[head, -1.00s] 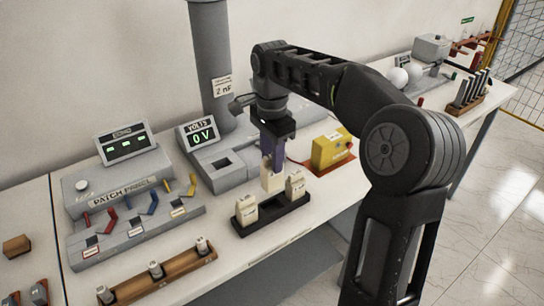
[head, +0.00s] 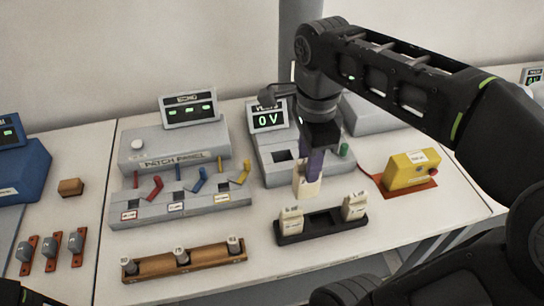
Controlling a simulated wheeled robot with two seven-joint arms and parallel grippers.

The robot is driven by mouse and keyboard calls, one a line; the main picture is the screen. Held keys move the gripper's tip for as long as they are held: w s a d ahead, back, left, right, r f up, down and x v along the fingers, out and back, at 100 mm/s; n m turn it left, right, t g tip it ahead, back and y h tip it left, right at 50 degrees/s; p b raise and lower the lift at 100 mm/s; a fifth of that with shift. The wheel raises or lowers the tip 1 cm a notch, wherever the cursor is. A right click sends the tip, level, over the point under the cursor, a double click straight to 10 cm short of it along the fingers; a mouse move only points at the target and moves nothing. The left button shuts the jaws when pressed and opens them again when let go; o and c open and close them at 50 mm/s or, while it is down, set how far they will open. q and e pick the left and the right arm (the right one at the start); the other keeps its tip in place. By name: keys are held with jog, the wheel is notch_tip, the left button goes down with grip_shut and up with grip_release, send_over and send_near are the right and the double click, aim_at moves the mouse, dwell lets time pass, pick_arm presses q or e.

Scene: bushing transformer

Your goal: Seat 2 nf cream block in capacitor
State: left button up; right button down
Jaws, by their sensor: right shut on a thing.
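My right gripper (head: 314,165), with purple fingers, points down and is shut on a cream block (head: 306,187). It holds the block upright, just in front of the grey capacitor unit (head: 308,146) and behind the black rack. The capacitor unit has a dark square opening (head: 284,155) in its top, left of the gripper, and a display reading 0 V. The label of the held block cannot be read. My left gripper is not in view.
The black rack (head: 322,222) holds one cream block (head: 290,221) at its left and another (head: 354,206) at its right, with an empty middle. A yellow box (head: 409,170) stands to the right. The patch panel (head: 180,206) and a wooden rack (head: 184,262) lie to the left.

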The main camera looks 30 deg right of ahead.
jog(key=shift+a+r, duration=0.1)
jog(key=shift+a, duration=0.1)
jog(key=shift+w+d, duration=0.25)
jog(key=shift+w, duration=0.25)
jog(key=w+d+p, duration=0.1)
jog(key=w+d, duration=0.2)
jog(key=w, duration=0.5)
jog(key=w+d+p, duration=0.1)
jog(key=w+d, duration=0.1)
jog(key=w, duration=0.5)
notch_tip(320, 180, down, 7)
jog(key=shift+w+d, duration=0.3)
jog(key=shift+w, duration=0.15)
jog(key=shift+f, duration=0.2)
